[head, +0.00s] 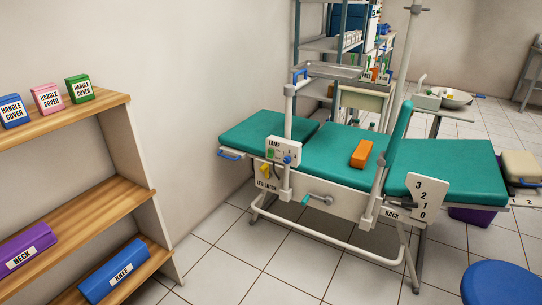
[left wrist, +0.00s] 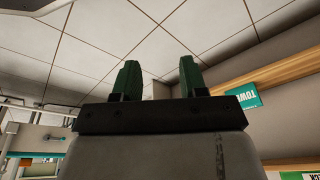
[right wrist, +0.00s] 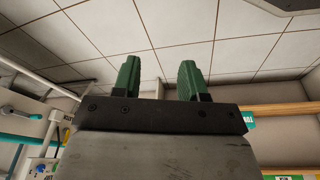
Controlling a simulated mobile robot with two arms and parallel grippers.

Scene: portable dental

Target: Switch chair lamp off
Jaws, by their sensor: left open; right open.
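The teal dental chair (head: 455,167) stands in the middle of the head view. On its near side a white panel marked LAMP (head: 283,149) is fixed to a white post. The panel bears a green part (head: 271,153) and a blue knob (head: 288,159); the lamp's state cannot be told. My left gripper (left wrist: 160,80) shows in the left wrist view, open and empty, its green fingers apart. My right gripper (right wrist: 158,80) is likewise open and empty in the right wrist view. Neither gripper is in the head view, and both are away from the panel.
A wooden shelf (head: 90,205) with HANDLE COVER boxes, a purple NECK roll (head: 28,247) and a blue KNEE roll (head: 112,270) stands at left. A blue stool (head: 500,284) is at lower right. An orange block (head: 361,153) lies on the chair. Tiled floor before the chair is clear.

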